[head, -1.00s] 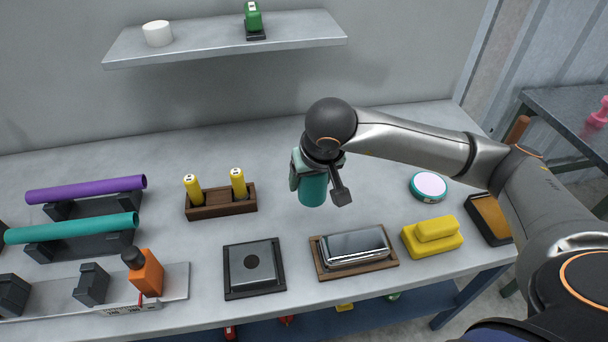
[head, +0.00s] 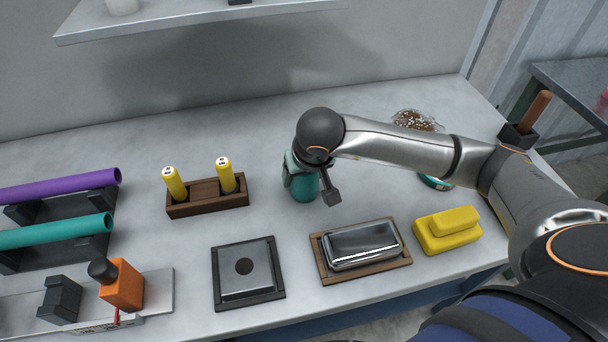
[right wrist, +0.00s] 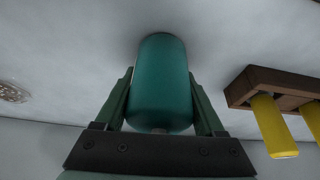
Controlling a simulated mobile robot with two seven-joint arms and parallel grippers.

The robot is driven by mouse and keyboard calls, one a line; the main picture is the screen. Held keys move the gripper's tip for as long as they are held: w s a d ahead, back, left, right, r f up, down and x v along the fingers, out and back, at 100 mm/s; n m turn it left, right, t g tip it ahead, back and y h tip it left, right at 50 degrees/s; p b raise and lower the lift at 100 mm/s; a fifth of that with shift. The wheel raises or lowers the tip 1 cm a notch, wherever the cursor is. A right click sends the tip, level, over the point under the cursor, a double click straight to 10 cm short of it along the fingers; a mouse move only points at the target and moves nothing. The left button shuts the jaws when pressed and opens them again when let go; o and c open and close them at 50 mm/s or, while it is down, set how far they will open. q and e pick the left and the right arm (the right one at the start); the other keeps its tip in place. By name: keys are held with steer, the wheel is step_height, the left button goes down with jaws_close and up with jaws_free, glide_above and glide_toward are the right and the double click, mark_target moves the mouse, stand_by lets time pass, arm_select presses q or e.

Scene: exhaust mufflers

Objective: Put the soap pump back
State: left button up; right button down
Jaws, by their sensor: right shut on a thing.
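My right gripper (head: 304,182) is shut on a teal bottle (head: 303,190), which looks like the soap pump, above the middle of the bench. In the right wrist view the teal bottle (right wrist: 160,80) sits between both fingers of my right gripper (right wrist: 160,100). Its lower end is at or close to the bench top; I cannot tell if it touches. Its upper part is hidden by my gripper and wrist. A dark square tray (head: 221,300) with a grey plate and a round dark spot lies front left of the bottle. My left gripper is not in view.
A wooden holder (head: 207,197) with two yellow cylinders stands left of the bottle. Bench around the teal bottle is clear.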

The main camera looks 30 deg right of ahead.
steer(key=shift+f+b, duration=0.2)
steer(key=shift+b, duration=0.15)
jaws_free()
steer(key=shift+r, duration=0.1)
steer(key=shift+r+p, duration=0.4)
steer(key=shift+r, duration=0.05)
steer(key=v, duration=1.1)
steer(key=shift+r, duration=0.2)
steer(key=shift+s, duration=0.1)
